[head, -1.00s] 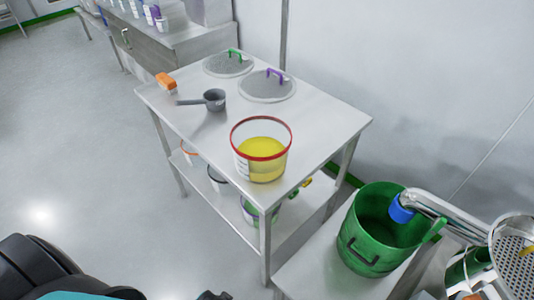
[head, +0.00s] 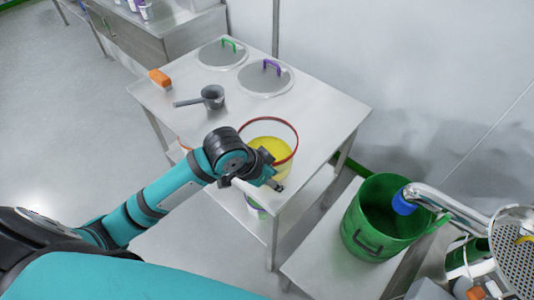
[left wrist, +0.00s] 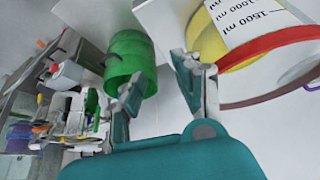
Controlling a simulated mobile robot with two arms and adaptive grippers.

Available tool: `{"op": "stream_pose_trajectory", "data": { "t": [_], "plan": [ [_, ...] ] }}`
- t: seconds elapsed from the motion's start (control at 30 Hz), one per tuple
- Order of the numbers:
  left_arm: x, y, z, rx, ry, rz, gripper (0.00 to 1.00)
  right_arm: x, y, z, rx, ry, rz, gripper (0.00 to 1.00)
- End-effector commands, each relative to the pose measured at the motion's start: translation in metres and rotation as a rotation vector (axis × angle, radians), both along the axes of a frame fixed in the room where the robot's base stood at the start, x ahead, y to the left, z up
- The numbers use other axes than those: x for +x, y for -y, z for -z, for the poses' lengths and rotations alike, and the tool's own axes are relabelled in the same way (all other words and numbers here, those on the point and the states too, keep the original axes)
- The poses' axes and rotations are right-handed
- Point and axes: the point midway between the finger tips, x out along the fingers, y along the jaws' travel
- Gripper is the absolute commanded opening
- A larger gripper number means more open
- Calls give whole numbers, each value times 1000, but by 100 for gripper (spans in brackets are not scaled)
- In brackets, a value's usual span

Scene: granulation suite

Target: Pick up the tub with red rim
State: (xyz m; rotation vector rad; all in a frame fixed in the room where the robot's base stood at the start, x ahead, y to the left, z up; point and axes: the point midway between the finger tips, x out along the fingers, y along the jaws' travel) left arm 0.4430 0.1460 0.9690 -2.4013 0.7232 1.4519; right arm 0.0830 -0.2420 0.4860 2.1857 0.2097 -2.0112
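The clear tub with the red rim (head: 294,130) stands upright on the steel table and holds yellow contents. My left arm covers its front and lower left side in the head view. My left gripper (head: 275,180) is at the tub's near side. In the left wrist view, my left gripper (left wrist: 157,68) has its two fingers apart with nothing held between them. The tub's red rim (left wrist: 270,42) and its volume label (left wrist: 250,22) are to the right of the fingers there. I cannot tell whether a finger touches the tub. My right gripper is not in view.
On the steel table (head: 320,105) lie a grey scoop (head: 212,97), an orange-topped item (head: 160,79) and two round lids (head: 265,82) with handles. A green bucket (head: 375,225) stands on a lower surface at right, under a metal pipe (head: 445,208).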

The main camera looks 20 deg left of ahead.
Motion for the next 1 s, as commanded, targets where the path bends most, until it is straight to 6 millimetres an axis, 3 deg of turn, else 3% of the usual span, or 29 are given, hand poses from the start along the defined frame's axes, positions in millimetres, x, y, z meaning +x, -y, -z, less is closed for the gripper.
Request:
{"op": "stream_pose_trajectory", "data": {
  "t": [0.03,0.2,0.3,0.43,0.57,1.0],
  "plan": [
    [9,-4,-19,19,14,27,33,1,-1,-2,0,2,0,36],
    [21,-21,-67,82,2,88,33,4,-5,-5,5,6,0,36],
    [22,-32,-87,115,-16,101,33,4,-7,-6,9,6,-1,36],
    [22,-40,-97,134,-32,105,33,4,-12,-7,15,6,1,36],
    [26,-38,-84,136,-41,104,33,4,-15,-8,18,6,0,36],
    [55,-19,-4,134,-37,104,33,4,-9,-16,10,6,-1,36]
  ]
}}
